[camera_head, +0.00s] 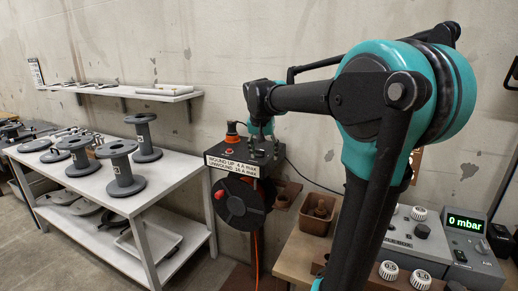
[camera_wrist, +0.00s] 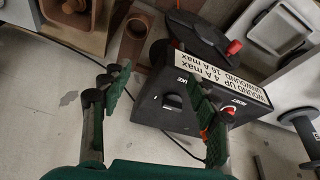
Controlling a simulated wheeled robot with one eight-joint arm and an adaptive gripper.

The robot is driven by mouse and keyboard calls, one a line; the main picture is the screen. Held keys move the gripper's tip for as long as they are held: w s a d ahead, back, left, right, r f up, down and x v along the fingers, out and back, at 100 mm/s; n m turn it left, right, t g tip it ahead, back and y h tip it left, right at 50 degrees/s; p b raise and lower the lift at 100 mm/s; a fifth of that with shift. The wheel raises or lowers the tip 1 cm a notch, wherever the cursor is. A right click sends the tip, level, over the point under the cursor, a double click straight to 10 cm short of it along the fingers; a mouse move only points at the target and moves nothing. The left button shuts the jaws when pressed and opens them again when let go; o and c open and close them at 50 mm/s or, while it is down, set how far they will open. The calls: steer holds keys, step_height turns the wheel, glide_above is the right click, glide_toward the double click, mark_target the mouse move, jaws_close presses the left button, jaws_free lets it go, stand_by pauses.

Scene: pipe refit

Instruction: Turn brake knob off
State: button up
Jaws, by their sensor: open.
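The brake knob (camera_wrist: 172,102) is a small dark knob on the top face of a black cable-reel box, beside a partly hidden white label. In the wrist view it shows between my open fingers, nearer the right one; I cannot tell whether either touches it. My gripper (camera_wrist: 152,85) is empty, with green-padded fingers spread apart. The box (camera_head: 214,151) carries a white plate reading "WOUND UP 4 A max, UNWOUND 16 A max". In the head view my gripper (camera_head: 262,132) is above the box, and the knob is hard to make out.
A reset button (camera_wrist: 228,112) sits on the same face, right of my right finger. The reel (camera_head: 240,204) hangs below the box with an orange cable. A white table (camera_head: 165,192) with grey spools stands left. A bench with a brown bin (camera_head: 318,222) and gauges stands right.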

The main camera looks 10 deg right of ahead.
steer(key=w+a+r+m+h, duration=0.1)
steer(key=w+a+r, duration=0.1)
steer(key=w+r, duration=0.3)
steer(key=w+a+r+m, duration=0.1)
steer(key=w+a+r, duration=0.1)
steer(key=r, duration=0.6)
glide_toward(259, 150)
steer(key=x, duration=0.8)
steer(key=shift+w+d+f, duration=0.2)
steer(key=shift+f, duration=0.1)
steer(key=shift+c, duration=0.2)
steer(key=c, duration=1.1)
